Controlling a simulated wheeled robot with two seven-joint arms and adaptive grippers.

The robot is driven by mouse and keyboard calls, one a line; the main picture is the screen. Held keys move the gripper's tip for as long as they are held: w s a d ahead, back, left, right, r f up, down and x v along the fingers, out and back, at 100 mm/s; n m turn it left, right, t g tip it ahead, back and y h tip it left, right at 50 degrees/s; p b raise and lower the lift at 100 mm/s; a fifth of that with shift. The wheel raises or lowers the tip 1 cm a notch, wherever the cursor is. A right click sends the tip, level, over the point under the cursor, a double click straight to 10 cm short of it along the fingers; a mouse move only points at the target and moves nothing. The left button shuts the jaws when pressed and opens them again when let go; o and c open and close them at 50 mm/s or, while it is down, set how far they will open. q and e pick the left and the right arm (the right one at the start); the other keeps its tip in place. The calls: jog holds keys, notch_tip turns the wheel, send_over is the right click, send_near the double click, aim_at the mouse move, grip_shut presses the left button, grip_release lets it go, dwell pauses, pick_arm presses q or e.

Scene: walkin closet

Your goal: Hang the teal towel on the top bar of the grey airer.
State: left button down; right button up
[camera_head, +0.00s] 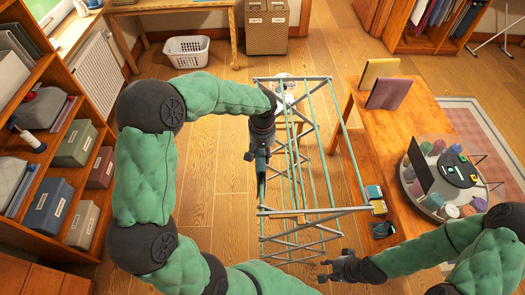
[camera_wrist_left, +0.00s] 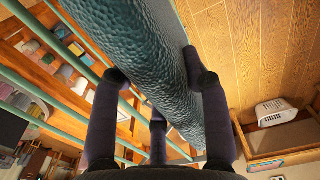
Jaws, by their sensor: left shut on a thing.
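The grey airer (camera_head: 330,211) stands on the wood floor in the middle of the head view, with long thin green bars between its grey ends. My left gripper (camera_head: 258,153) is at the airer's left side. It is shut on the teal towel (camera_head: 261,180), which shows as a narrow dark strip below the fingers. In the left wrist view the towel (camera_wrist_left: 150,65) is a thick textured roll between my fingers, with airer bars to its left. Whether the towel touches a bar is unclear. My right gripper (camera_head: 332,268) is near the airer's near right corner; its finger opening is unclear.
A wooden table (camera_head: 405,120) stands right of the airer, with a round tray of jars (camera_head: 445,178) and two upright folders. Shelves with boxes (camera_head: 75,143) line the left. A white basket (camera_head: 187,51) is at the back. Floor left of the airer is clear.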

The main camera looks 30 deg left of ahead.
pick_arm(q)
notch_tip(320, 180, down, 7)
jog(key=b, duration=0.4)
jog(key=shift+b, duration=0.4)
jog(key=c, duration=0.6)
grip_release()
jog(key=shift+o, duration=0.2)
